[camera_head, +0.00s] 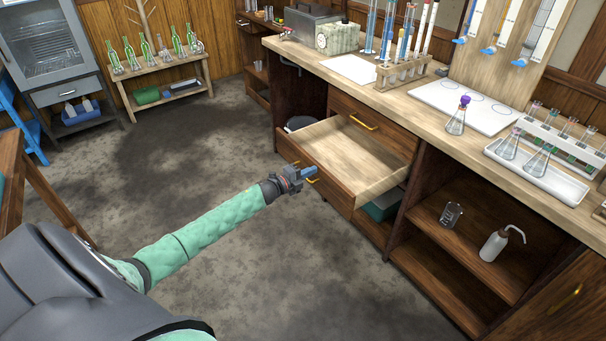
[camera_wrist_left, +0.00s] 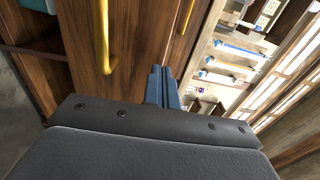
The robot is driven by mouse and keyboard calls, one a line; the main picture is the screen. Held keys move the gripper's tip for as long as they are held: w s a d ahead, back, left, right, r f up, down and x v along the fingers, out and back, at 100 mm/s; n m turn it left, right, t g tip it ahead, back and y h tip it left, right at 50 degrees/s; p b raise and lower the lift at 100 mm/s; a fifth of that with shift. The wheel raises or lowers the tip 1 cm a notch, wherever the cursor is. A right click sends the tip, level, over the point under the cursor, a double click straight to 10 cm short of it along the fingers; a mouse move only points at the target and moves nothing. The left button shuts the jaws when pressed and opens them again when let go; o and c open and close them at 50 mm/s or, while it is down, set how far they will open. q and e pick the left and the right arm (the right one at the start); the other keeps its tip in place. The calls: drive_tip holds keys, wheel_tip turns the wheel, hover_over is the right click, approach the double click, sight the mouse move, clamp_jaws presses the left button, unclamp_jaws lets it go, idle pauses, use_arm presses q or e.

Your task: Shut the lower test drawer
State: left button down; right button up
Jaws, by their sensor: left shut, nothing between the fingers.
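The lower test drawer (camera_head: 352,152) stands pulled out from the wooden bench, below a shut upper drawer (camera_head: 375,135) with a yellow handle. Its inside looks empty in the head view. Its wooden front faces my left arm, and its yellow handle is partly hidden by my left gripper; the handle also shows in the left wrist view (camera_wrist_left: 105,38). My left gripper (camera_head: 307,174) is shut and empty, close against the drawer front beside the handle. Its blue fingertips (camera_wrist_left: 163,82) point at the front in the left wrist view; I cannot tell whether they touch. My right gripper is out of view.
Flasks, a test tube rack (camera_head: 402,72) and a white tray (camera_head: 538,172) stand on the bench top. A green box (camera_head: 383,206) sits beneath the open drawer. A wash bottle (camera_head: 496,243) and a beaker (camera_head: 451,214) stand on the open shelf. The floor before the drawer is clear.

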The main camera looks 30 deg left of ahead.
sight(322, 166)
use_arm(q)
drive_tip(key=shift+w+d, duration=0.1)
drive_tip(key=shift+w, duration=0.3)
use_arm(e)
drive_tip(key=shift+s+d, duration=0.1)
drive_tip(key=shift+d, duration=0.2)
use_arm(q)
drive_tip(key=shift+w+d, duration=0.3)
drive_tip(key=shift+w, duration=0.2)
drive_tip(key=b+x, duration=0.2)
drive_tip(key=x, duration=0.4)
drive_tip(key=shift+w+f+b, duration=0.1)
drive_tip(key=shift+w+b, duration=0.15)
drive_tip(key=shift+b, duration=0.05)
drive_tip(key=b+x, duration=0.6)
drive_tip(key=x, duration=1.2)
drive_tip(key=shift+b, duration=0.3)
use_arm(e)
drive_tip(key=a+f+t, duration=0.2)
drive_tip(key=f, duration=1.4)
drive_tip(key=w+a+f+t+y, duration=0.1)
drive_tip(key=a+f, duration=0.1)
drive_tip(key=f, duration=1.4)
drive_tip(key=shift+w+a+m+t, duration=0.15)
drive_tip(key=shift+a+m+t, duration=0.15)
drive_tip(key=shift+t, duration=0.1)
